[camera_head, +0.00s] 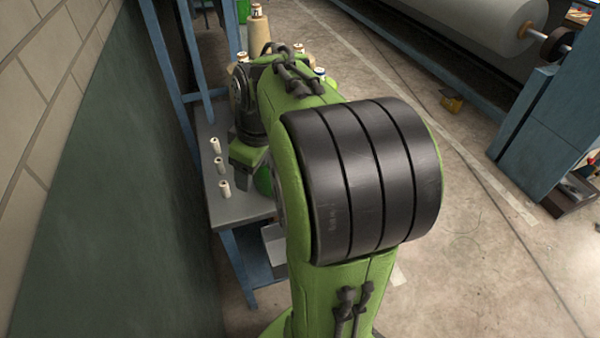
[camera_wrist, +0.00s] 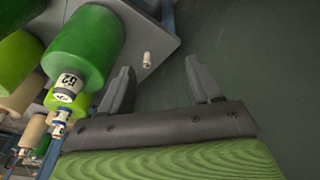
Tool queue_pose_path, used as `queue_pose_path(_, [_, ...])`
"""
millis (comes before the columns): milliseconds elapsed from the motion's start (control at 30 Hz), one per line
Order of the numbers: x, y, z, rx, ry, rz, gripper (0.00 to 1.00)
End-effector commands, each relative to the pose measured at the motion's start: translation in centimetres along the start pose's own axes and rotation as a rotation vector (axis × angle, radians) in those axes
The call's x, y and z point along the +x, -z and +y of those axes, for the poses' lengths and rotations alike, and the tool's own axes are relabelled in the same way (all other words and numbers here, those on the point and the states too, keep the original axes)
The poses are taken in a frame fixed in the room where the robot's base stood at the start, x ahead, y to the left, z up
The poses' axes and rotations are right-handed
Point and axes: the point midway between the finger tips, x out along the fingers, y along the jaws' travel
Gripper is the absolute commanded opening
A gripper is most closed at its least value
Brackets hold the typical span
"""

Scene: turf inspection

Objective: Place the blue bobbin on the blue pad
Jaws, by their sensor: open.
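My gripper (camera_wrist: 158,66) is open in the wrist view, its two grey fingers spread with nothing between them. Small bobbin tops with blue rings (camera_wrist: 60,117) show at the lower left of the wrist view, beside the left finger; I cannot tell whether one is the blue bobbin. A bluish-topped bobbin (camera_head: 320,72) peeks out behind my arm in the head view. I cannot make out the blue pad in either view.
A large green spool (camera_wrist: 88,45) stands left of my gripper in the wrist view. A dark green wall panel (camera_head: 110,200) borders the table; open floor lies right.

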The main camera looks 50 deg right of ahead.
Motion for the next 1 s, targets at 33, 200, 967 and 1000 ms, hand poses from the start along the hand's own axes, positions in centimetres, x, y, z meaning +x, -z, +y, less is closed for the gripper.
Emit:
queue_pose_path(33, [0.3,-0.4,2.7,-0.007,0.023,-0.009,0.63])
queue_pose_path(200, [3.3,-5.0,12.9,-0.098,0.111,0.032,0.63])
queue_pose_path(967, [17.1,-12.6,18.7,-0.204,0.150,0.156,0.63])
queue_pose_path(1000, [17.5,-12.5,18.6,-0.205,0.150,0.156,0.63])
